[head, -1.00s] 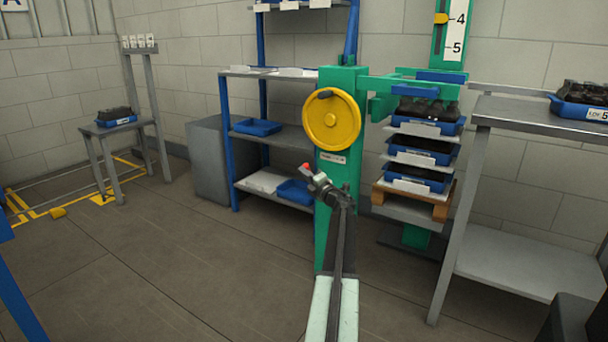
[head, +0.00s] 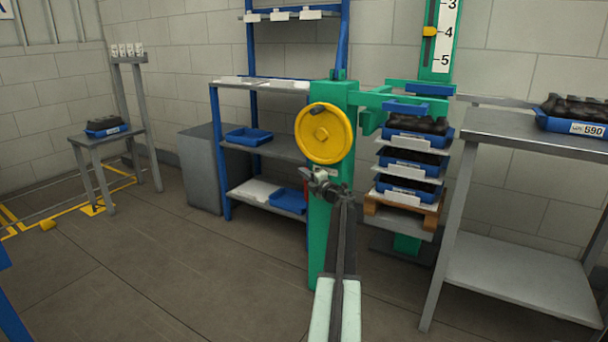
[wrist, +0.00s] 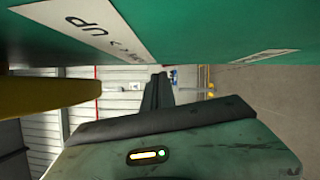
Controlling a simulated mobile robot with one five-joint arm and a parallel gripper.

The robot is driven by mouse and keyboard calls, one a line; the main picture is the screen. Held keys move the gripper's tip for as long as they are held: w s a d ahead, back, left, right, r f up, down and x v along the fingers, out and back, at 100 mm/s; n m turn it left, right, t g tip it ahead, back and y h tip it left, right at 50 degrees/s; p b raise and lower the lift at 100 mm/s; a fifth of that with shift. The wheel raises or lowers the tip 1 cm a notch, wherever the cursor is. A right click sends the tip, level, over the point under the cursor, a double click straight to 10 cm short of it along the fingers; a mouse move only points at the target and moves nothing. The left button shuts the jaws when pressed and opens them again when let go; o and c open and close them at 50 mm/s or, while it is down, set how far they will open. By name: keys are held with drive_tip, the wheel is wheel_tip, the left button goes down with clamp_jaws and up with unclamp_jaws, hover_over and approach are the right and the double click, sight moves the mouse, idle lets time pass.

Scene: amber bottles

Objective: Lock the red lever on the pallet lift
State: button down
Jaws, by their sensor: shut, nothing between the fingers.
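The green pallet lift (head: 322,240) stands ahead with a yellow handwheel (head: 324,133) on its post. My gripper (head: 320,182) is shut and empty, in front of the post just below the wheel. The wheel's yellow edge (wrist: 50,98) is at left. I cannot tell whether the fingers touch anything.
The lift carries a wooden pallet (head: 401,209) with stacked blue trays of dark bottles (head: 416,138). A grey table (head: 500,125) with a labelled blue tray (head: 574,127) stands at right. A blue-post shelf (head: 216,150) stands behind at left. Floor (head: 180,270) at front left is clear.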

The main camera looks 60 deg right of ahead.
drive_tip(key=shift+a, duration=0.1)
drive_tip(key=s+a, duration=0.7)
drive_tip(key=s, duration=0.1)
drive_tip(key=shift+s+a+r+p, duration=0.2)
drive_tip(key=shift+s+r+p, duration=0.1)
drive_tip(key=shift+s+p, duration=0.1)
